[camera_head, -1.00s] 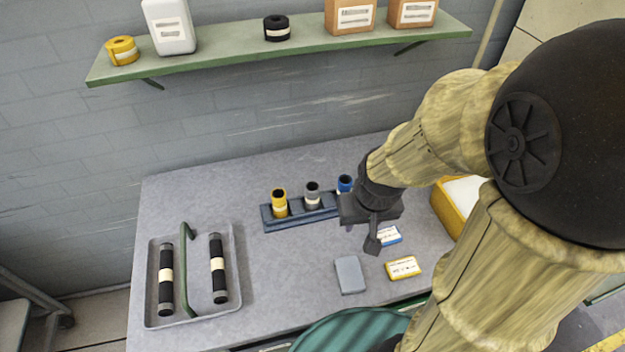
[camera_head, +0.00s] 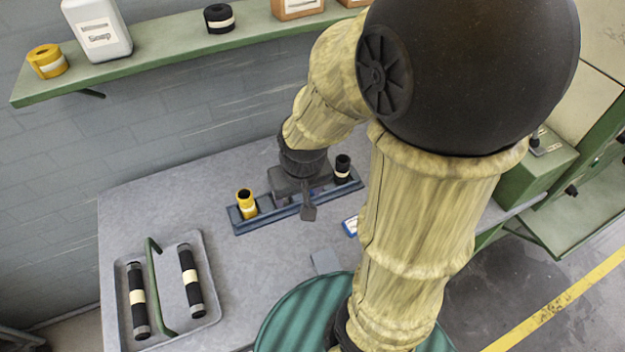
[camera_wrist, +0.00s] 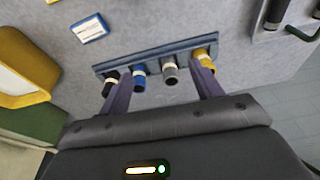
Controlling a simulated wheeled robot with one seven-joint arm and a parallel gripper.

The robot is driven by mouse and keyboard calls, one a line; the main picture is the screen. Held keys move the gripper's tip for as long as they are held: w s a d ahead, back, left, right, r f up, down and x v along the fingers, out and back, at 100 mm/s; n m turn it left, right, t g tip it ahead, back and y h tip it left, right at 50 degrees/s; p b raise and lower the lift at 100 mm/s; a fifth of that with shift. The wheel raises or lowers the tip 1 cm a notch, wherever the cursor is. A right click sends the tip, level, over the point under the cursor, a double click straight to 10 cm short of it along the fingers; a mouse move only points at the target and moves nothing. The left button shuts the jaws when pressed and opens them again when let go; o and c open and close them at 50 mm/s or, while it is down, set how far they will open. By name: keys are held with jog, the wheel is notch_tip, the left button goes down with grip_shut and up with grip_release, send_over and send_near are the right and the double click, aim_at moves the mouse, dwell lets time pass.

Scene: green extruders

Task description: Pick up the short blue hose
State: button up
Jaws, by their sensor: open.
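A short blue hose (camera_wrist: 139,78) with a pale band stands upright in a dark blue rack (camera_wrist: 115,64); it is hidden behind my gripper in the head view. The rack (camera_head: 270,223) also holds a black hose (camera_head: 342,168), a yellow hose (camera_head: 245,204) and a grey hose (camera_wrist: 169,72). My gripper (camera_head: 303,193) is over the middle of the rack, open and empty. In the wrist view its fingers (camera_wrist: 162,88) are spread wide, with the blue and grey hoses showing between them. The left finger appears close to the blue and black hoses; I cannot tell whether it touches.
A grey tray (camera_head: 212,285) with a green handle holds two long black hoses at the left of the table. A blue-and-white box (camera_head: 350,227) and a grey block (camera_head: 325,261) lie in front of the rack. A yellow bin (camera_wrist: 22,58) stands beyond the rack's black-hose end.

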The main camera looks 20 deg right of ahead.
jog(key=w+d+r+m+g+p, duration=0.1)
jog(key=w+d+m+g+p, duration=0.1)
jog(key=w+d+m, duration=0.7)
jog(key=w+m+p, duration=0.1)
jog(key=w+m, duration=0.3)
jog(key=w, duration=0.1)
jog(key=shift+w+d+r+m+g, duration=0.2)
jog(key=shift+w+r+m+g, duration=0.05)
jog(key=shift+r+m+g, duration=0.1)
notch_tip(320, 180, down, 12)
jog(key=p, duration=0.1)
jog(key=shift+p, duration=0.3)
jog(key=shift+s+f, duration=0.1)
jog(key=shift+f, duration=0.1)
jog(key=shift+s+f+p, duration=0.15)
jog(key=shift+f+p, duration=0.6)
jog(key=shift+f, duration=1.75)
